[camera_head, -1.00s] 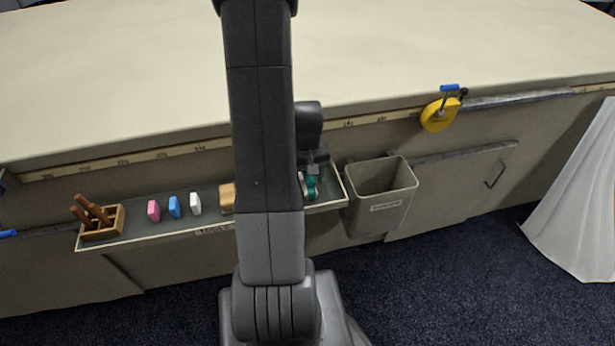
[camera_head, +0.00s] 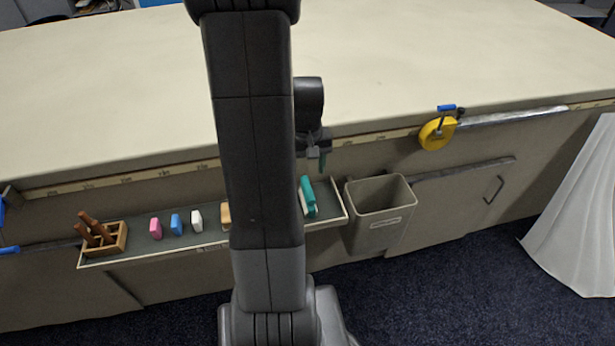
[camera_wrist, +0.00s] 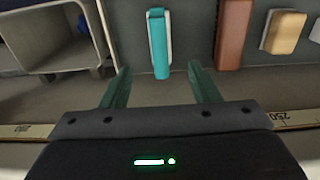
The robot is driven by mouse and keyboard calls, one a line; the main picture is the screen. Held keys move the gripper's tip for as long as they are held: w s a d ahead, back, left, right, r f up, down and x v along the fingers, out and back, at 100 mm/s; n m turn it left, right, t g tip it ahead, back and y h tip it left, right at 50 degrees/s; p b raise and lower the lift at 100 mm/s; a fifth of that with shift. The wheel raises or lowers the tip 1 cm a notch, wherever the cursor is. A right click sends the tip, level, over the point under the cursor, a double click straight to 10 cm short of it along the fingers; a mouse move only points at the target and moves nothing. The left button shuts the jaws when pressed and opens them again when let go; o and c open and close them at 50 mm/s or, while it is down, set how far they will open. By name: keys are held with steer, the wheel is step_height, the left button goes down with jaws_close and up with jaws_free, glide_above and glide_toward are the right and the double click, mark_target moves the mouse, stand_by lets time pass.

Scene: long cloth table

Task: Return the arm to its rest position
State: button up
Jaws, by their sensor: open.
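My gripper (camera_head: 322,160) hangs above the right end of the tool tray, in front of the table edge. In the wrist view its two green fingers (camera_wrist: 160,88) are spread apart with nothing between them. A teal and white object (camera_head: 307,197) stands in the tray below my gripper, apart from it. It also shows beyond the fingertips in the wrist view (camera_wrist: 159,42). My arm covers the middle of the tray in the head view.
The tray (camera_head: 165,245) holds a wooden block with brown handles (camera_head: 117,238), and pink, blue and white pieces. A grey bin (camera_head: 379,215) hangs right of it. A yellow tape (camera_head: 432,135) hangs at the table edge. The cloth tabletop (camera_head: 420,55) is clear.

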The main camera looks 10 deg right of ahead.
mark_target(308, 187)
steer(key=shift+r, duration=0.5)
steer(key=shift+f, duration=0.1)
step_height(308, 187, down, 12)
steer(key=shift+f+b, duration=0.25)
steer(key=shift+b, duration=0.7)
steer(key=shift+w+r+p, duration=0.1)
steer(key=shift+r+p, duration=0.25)
steer(key=shift+r, duration=0.95)
